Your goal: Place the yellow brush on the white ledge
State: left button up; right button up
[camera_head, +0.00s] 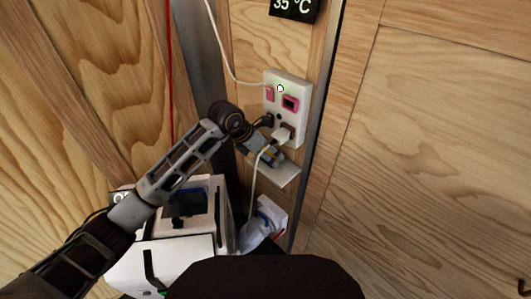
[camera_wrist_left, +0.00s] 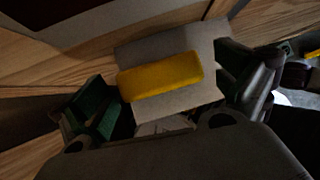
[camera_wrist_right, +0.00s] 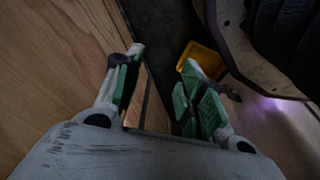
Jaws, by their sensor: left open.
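The yellow brush (camera_wrist_left: 160,76) shows as a yellow block in the left wrist view. It appears to lie on the pale ledge (camera_wrist_left: 135,52), roughly along it. The white ledge (camera_head: 284,176) sticks out from the wall below the socket panel in the head view; the brush cannot be made out there. My left gripper (camera_head: 268,156) is just above the ledge. Its fingers are open on either side of the brush, with gaps between them and it. My right gripper (camera_wrist_right: 163,92) is open and empty beside a wooden panel; it is not in the head view.
A white socket panel (camera_head: 287,105) with a plug and cables is just above my left gripper. A white machine (camera_head: 185,235) stands below my left arm. A bag and box (camera_head: 268,220) are under the ledge. A yellow object (camera_wrist_right: 198,57) lies beyond my right gripper.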

pick_arm(q)
jog(key=shift+r, duration=0.1)
pick_arm(e)
jog(key=shift+s+d+f, duration=0.1)
jog(key=shift+s+f, duration=0.1)
pick_arm(q)
jog(key=shift+a+r, duration=0.15)
jog(key=shift+r, duration=0.15)
jog(key=p+v, duration=0.1)
jog(key=v, duration=1)
pick_arm(e)
jog(key=f, duration=0.1)
jog(key=s+d+f, duration=0.1)
jog(key=f, duration=0.1)
jog(key=shift+s+d, duration=0.2)
jog(key=shift+s, duration=0.05)
pick_arm(q)
jog(key=shift+s+a+r, duration=0.1)
jog(key=shift+s, duration=0.05)
jog(key=shift+s, duration=0.1)
